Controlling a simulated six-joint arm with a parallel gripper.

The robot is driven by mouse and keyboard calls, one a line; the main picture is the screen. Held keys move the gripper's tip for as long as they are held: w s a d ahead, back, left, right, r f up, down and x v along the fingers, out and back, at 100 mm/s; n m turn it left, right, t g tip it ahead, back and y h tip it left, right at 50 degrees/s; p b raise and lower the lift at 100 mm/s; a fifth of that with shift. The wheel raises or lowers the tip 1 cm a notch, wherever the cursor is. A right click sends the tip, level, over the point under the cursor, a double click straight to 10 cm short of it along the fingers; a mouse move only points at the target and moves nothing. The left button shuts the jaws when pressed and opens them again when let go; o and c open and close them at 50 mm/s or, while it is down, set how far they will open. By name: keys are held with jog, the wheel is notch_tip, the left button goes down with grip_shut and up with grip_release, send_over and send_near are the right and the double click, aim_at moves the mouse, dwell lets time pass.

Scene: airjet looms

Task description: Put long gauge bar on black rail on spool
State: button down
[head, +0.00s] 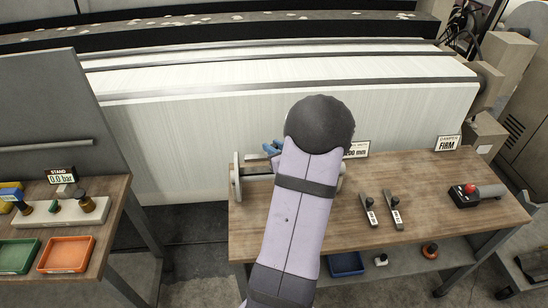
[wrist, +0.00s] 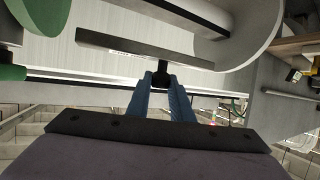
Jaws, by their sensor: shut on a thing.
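My gripper (wrist: 160,82) is shut on the dark grip of a long, dark bar, which I take to be the long gauge bar (wrist: 120,45). The bar lies crosswise beyond the fingertips in the wrist view. A pale round spool flange (wrist: 250,45) and a black rail (wrist: 200,15) show near it; I cannot tell whether the bar touches either. In the head view my blue gripper (head: 272,148) is partly seen above the spool (head: 237,180) at the table's left end. My arm hides much of the spool and the held bar.
Two shorter dark bars with white labels (head: 369,211) (head: 396,213) lie on the wooden table (head: 435,195). A red-button box (head: 468,194) is at the right. Signs (head: 356,149) (head: 447,143) stand at the back edge, before the white loom cloth (head: 190,140). A side bench (head: 115,190) is left.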

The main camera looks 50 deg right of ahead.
jog(key=shift+f, duration=2.1)
jog(key=shift+f, duration=0.15)
jog(key=c, duration=1.6)
grip_release()
jog(key=shift+o, duration=0.2)
jog(key=shift+r+p, duration=0.25)
jog(key=shift+p, duration=0.05)
jog(key=shift+s+a, duration=0.1)
jog(key=shift+s, duration=0.25)
jog(key=b+v, duration=0.1)
jog(key=v, duration=1)
jog(key=shift+a+b, duration=0.15)
jog(key=shift+b, duration=0.25)
